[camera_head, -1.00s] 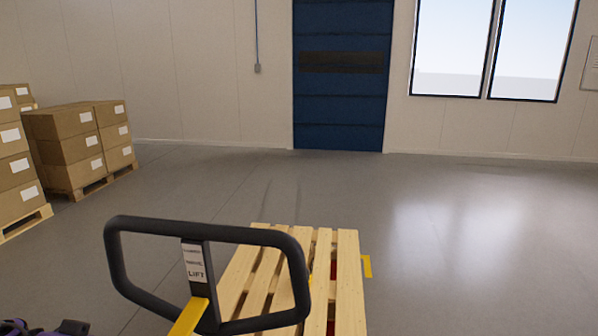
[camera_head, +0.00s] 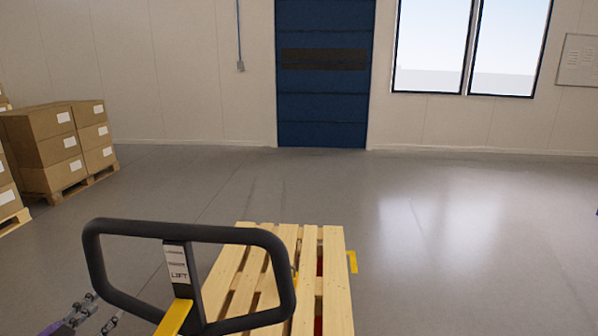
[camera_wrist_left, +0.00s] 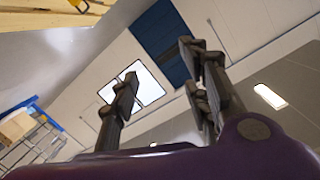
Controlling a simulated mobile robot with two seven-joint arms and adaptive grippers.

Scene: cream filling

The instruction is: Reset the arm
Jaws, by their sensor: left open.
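My left gripper (camera_head: 100,312) shows at the lower left of the head view, at the end of my purple left arm. It also shows in the left wrist view (camera_wrist_left: 165,100), where its two dark fingers stand apart with nothing between them. It is to the left of the black handle (camera_head: 190,232) of a pallet jack and does not appear to touch it. The handle has a yellow shaft and a label reading LIFT. My right gripper is not in view, though a small dark piece shows at the right edge.
Stacked cardboard boxes (camera_head: 45,148) stand on pallets at the left. A blue door (camera_head: 322,105) is in the far wall. The grey floor at the right is open.

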